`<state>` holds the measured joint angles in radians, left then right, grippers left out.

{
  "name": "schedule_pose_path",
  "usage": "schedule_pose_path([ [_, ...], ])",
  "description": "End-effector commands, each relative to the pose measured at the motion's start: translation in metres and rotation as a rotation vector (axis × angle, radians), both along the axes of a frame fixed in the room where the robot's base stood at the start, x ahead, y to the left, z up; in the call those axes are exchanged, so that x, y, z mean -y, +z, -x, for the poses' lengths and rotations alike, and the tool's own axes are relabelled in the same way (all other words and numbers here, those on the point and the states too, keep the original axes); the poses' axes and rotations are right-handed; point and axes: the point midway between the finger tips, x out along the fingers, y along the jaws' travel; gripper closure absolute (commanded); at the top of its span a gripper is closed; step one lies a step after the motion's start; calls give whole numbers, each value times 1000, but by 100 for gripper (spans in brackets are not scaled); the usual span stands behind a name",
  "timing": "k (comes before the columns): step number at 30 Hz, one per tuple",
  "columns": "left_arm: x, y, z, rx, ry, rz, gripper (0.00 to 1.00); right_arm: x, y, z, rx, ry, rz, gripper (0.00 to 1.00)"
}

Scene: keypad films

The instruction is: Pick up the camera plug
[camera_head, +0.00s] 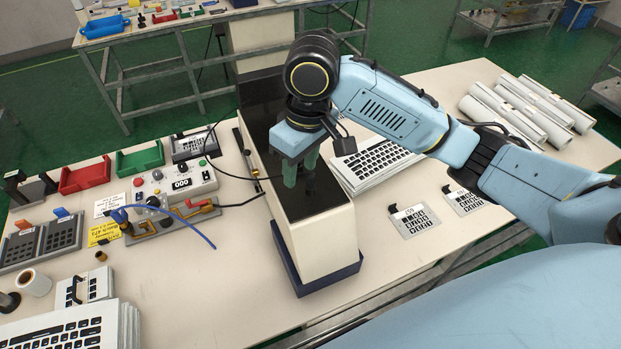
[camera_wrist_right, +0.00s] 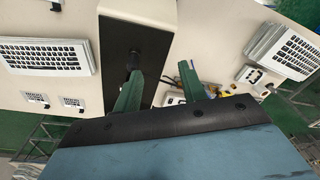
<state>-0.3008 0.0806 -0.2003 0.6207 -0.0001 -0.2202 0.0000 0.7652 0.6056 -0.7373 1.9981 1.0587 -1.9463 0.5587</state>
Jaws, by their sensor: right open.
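A white block with a glossy black top (camera_head: 314,212) and a dark blue base stands in the middle of the table. My right gripper (camera_head: 300,177) points down over this black top, with its green fingers apart and nothing seen between them. A small dark upright piece (camera_wrist_right: 133,58), which may be the camera plug, stands on the black top. In the right wrist view it is beside the tip of the left-hand finger of my right gripper (camera_wrist_right: 160,70). I cannot tell whether they touch. My left gripper is not in view.
A keypad stack (camera_head: 374,162) and two small keypad cards (camera_head: 410,220) lie right of the block. White rolls (camera_head: 515,112) lie at the far right. A control box (camera_head: 178,186), a red bin (camera_head: 86,177) and a green bin (camera_head: 139,158) stand left.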

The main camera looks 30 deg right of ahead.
Motion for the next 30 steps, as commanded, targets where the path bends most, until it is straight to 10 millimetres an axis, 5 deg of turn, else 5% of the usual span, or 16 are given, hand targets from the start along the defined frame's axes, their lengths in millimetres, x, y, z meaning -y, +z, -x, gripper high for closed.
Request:
schedule_pose_path([
  [6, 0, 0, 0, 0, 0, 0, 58, 30, 43, -16, -42, -75, 76, 59],
  [10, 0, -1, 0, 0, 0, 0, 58, 36, 47, -17, -57, -93, 89, 59],
  [21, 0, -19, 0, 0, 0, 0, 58, 36, -17, -17, -60, -95, 87, 59],
  [30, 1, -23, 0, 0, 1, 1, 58, 36, -40, -22, -57, -95, 88, 59],
])
